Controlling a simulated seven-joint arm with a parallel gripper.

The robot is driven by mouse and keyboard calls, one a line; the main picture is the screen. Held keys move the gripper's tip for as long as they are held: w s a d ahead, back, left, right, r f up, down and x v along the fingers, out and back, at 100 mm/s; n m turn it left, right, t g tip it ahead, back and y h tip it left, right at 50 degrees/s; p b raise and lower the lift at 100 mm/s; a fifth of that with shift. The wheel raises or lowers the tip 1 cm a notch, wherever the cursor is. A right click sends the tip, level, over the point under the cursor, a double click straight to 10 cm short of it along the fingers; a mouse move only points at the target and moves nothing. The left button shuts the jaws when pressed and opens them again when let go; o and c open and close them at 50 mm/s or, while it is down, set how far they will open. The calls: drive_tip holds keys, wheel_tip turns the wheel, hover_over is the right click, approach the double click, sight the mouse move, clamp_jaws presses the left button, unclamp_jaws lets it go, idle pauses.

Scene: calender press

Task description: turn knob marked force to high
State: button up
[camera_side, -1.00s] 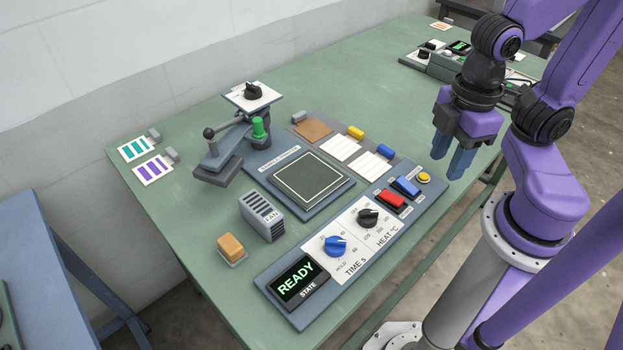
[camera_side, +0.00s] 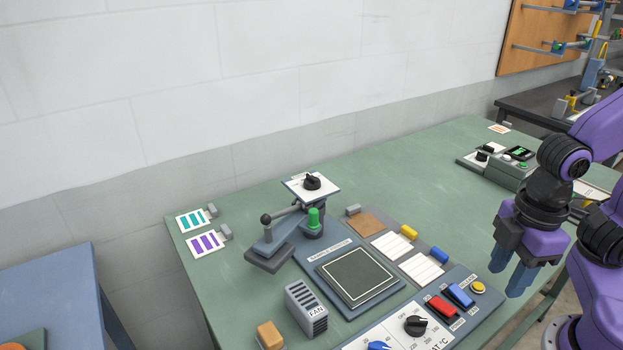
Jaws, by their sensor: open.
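A black knob (camera_side: 312,183) sits on a white plate on top of the press (camera_side: 283,235), left of centre. The plate's lettering is too small to read, so I cannot confirm that it is the force knob. A second black knob (camera_side: 415,325) is on the front panel on the heat dial. A blue knob (camera_side: 380,346) beside it is cut off by the bottom edge. My gripper (camera_side: 509,279) is open and empty, with its blue fingers pointing down. It appears just right of the yellow button, well to the right of the press knob and touching no knob.
The press has a lever with a ball end (camera_side: 266,218) and a green knob (camera_side: 313,217). A grey fan box (camera_side: 306,308), an orange block (camera_side: 270,335) and red (camera_side: 441,308) and blue (camera_side: 460,295) switches stand nearby.

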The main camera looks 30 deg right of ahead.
drive_tip(key=o, duration=0.5)
wheel_tip(320, 180, up, 14)
drive_tip(key=n+y, duration=0.4)
drive_tip(key=n, duration=0.1)
hover_over(312, 176)
drive_tip(key=d, duration=0.7)
drive_tip(key=x, duration=1.7)
drive_tip(key=shift+s, duration=0.2)
drive_tip(key=c, duration=1.1)
